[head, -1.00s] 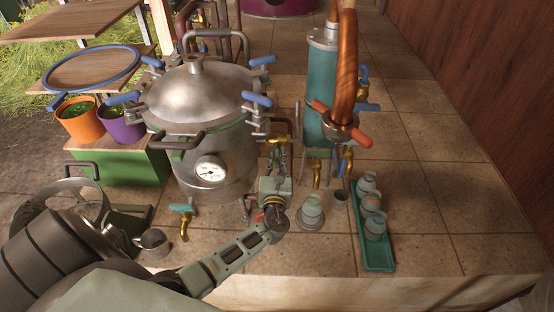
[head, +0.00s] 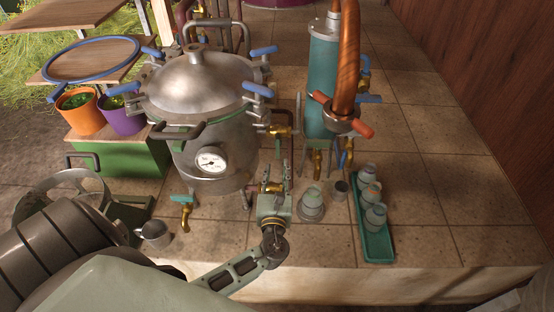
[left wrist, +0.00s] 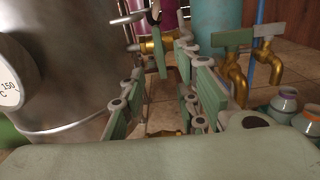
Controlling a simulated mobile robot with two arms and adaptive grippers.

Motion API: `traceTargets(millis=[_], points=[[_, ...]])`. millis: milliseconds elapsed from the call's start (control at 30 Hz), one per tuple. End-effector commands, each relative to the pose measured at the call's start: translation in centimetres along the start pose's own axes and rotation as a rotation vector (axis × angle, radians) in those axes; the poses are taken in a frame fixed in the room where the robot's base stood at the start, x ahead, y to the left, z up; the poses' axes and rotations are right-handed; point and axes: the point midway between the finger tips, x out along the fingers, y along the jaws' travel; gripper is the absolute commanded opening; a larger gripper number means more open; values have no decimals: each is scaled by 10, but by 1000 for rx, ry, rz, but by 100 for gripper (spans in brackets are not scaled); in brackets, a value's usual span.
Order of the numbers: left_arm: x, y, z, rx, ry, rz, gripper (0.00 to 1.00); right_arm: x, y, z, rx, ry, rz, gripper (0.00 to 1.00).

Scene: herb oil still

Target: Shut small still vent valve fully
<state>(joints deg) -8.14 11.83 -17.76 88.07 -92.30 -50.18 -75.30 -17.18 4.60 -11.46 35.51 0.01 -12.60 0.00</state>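The small still looks to be the steel pot (head: 200,110) with a domed lid and a round gauge (head: 211,160). A brass valve (head: 279,132) sits on a pipe at its right side; I cannot tell for certain that it is the vent valve. In the left wrist view a brass valve (left wrist: 152,46) with a hanging green lever (left wrist: 160,58) shows ahead, between the finger lines. My left gripper (head: 276,176) is in front of the pot's right side, below that valve. Its green-padded fingers (left wrist: 160,78) are apart, with no visible grip on the lever. My right gripper is not in view.
A teal column (head: 322,85) with a copper pipe (head: 346,70) stands to the right, with brass taps (left wrist: 236,75) below. A green tray (head: 374,245) holds several small jars. A metal cup (head: 155,233) and a brass tap (head: 185,212) are at the left front.

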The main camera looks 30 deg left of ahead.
Motion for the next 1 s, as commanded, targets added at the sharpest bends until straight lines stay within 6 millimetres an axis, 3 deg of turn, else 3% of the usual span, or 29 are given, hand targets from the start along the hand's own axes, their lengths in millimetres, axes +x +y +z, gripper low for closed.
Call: traceTargets(millis=[100,233,833,933,1000], points=[[-18,0,0,1,0,0,29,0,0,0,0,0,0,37],[-27,0,0,1,0,1,29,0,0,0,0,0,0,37],[-29,1,0,-8,2,4,29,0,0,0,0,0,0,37],[-32,10,0,-101,29,40,29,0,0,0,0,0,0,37],[-37,25,-3,-254,74,102,29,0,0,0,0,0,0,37]])
